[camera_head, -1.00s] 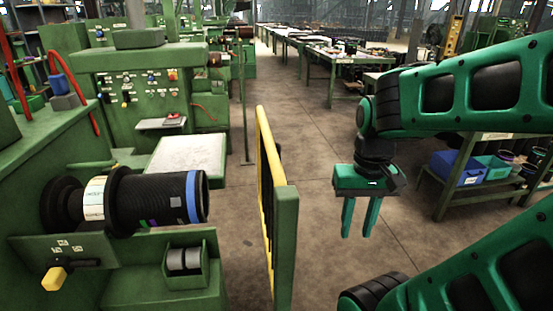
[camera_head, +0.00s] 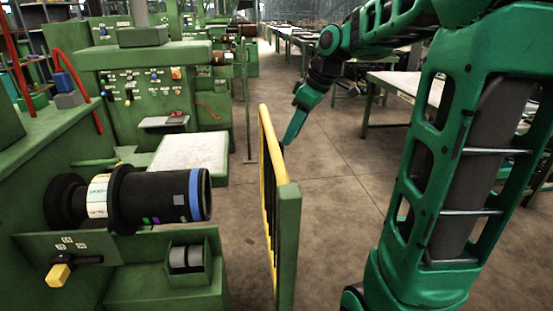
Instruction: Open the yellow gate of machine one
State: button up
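The yellow gate (camera_head: 265,135) stands upright in the middle of the view, seen nearly edge-on, with a yellow top rail, dark bars and a green post (camera_head: 288,240) at its near end. Machine one (camera_head: 160,265) is the green machine at the left, with a black roller (camera_head: 160,198) on it. My gripper (camera_head: 288,142) is to the right of the gate's far part, pointing down and left. Its fingers overlap in this view, so I cannot tell whether they are open or whether they touch the gate.
A grey-topped table (camera_head: 190,155) stands left of the gate, before another green machine (camera_head: 150,95). Work tables (camera_head: 405,82) stand at the right and back. The aisle floor (camera_head: 325,190) right of the gate is clear.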

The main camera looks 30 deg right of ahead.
jog(key=x, duration=0.9)
jog(key=shift+f, duration=0.4)
grip_shut()
